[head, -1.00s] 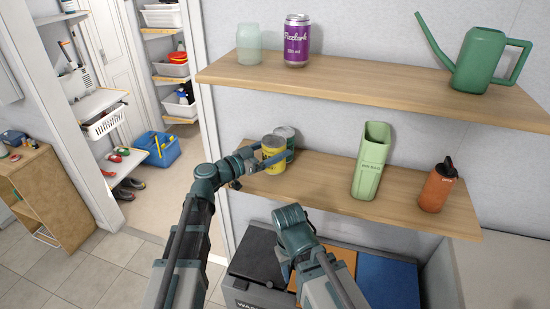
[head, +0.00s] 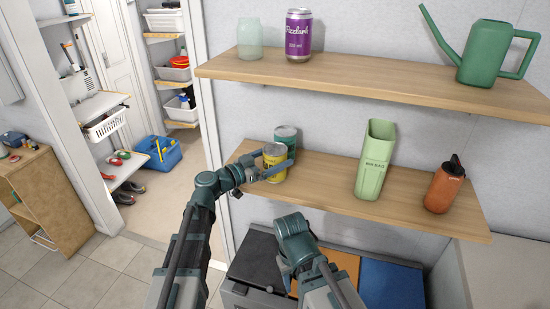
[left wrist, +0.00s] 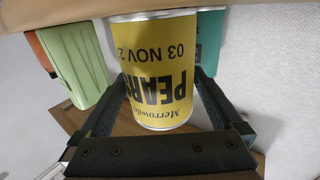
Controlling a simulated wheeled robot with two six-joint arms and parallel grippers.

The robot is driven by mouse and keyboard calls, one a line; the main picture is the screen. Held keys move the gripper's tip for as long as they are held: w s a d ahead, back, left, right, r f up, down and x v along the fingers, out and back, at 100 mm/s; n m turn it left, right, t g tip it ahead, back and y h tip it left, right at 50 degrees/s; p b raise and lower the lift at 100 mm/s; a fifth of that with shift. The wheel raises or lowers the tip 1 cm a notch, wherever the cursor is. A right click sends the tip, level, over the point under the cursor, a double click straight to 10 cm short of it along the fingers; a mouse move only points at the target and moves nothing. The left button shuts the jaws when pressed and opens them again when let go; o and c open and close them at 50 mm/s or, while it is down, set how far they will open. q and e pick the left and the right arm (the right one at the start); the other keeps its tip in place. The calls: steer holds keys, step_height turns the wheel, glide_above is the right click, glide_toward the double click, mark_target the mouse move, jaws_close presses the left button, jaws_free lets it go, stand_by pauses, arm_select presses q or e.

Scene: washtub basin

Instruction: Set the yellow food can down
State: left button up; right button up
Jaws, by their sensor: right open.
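The yellow food can (head: 274,164) is at the left end of the lower wooden shelf (head: 325,180), upright, near the front edge. My left gripper (head: 272,170) has its fingers around it. In the left wrist view the yellow can (left wrist: 162,70) appears upside down, with the fingers (left wrist: 160,85) close against both sides. I cannot tell whether its base touches the shelf. A teal can (head: 287,137) stands just behind it, partly hidden; its edge shows in the left wrist view (left wrist: 208,40).
A light green bin-shaped holder (head: 374,165) and an orange bottle (head: 443,190) stand farther right on the lower shelf. The upper shelf (head: 380,83) holds a glass jar, purple can (head: 298,38) and green watering can (head: 487,55). The shelf between teal can and green holder is clear.

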arm_select(q)
steer(key=shift+r, duration=0.2)
steer(key=v, duration=1.2)
steer(key=shift+f, duration=0.1)
